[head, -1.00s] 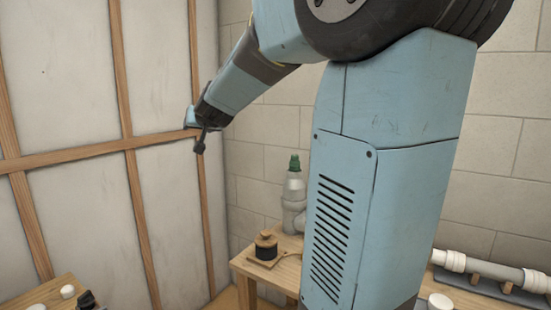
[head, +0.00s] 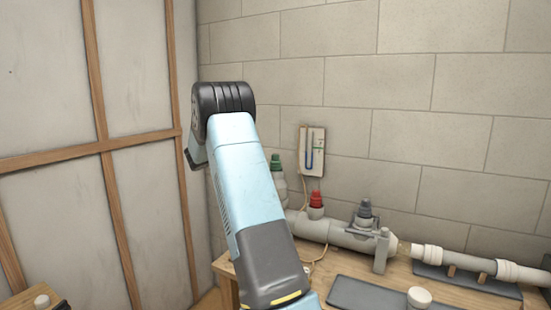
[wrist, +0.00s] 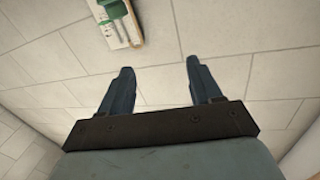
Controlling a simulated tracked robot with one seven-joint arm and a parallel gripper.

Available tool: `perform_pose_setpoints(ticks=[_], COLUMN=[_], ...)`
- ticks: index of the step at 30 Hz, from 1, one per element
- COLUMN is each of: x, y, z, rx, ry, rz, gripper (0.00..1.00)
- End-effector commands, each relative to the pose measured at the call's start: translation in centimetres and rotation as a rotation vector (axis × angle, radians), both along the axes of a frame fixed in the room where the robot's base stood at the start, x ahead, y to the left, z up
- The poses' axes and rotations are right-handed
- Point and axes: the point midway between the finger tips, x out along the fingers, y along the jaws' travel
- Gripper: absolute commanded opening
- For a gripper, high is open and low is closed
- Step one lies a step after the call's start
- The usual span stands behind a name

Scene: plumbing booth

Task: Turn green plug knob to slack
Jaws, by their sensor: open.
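The green plug knob (head: 275,161) caps a pale upright fitting at the left end of the pipe run in the head view. My blue arm passes in front of the lower part of that fitting. My gripper (wrist: 160,66) shows in the wrist view with its two dark fingers apart and nothing between them.
A red knob (head: 316,198) and a grey-blue knob (head: 365,208) stand on the grey pipe (head: 335,232). A gauge board (head: 312,150) hangs on the wall; it also shows in the wrist view (wrist: 120,25). A dark tray (head: 365,298) and a white cap (head: 419,296) are on the bench.

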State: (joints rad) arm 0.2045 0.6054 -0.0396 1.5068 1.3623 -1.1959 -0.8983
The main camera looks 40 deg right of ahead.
Motion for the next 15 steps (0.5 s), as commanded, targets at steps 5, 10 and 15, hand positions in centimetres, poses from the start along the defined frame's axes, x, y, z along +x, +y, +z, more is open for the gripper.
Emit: perform_pose_setpoints(ticks=[5, 10, 15], x=[-1.1, -1.7, -2.0], y=[-2.2, -2.9, -4.0], z=[-4.2, -5.8, -6.0], rx=[-0.008, -0.009, -0.008], ry=[0.058, 0.085, 0.089], rz=[-0.182, -0.26, -0.271], gripper=[0.64, 0.64, 0.64])
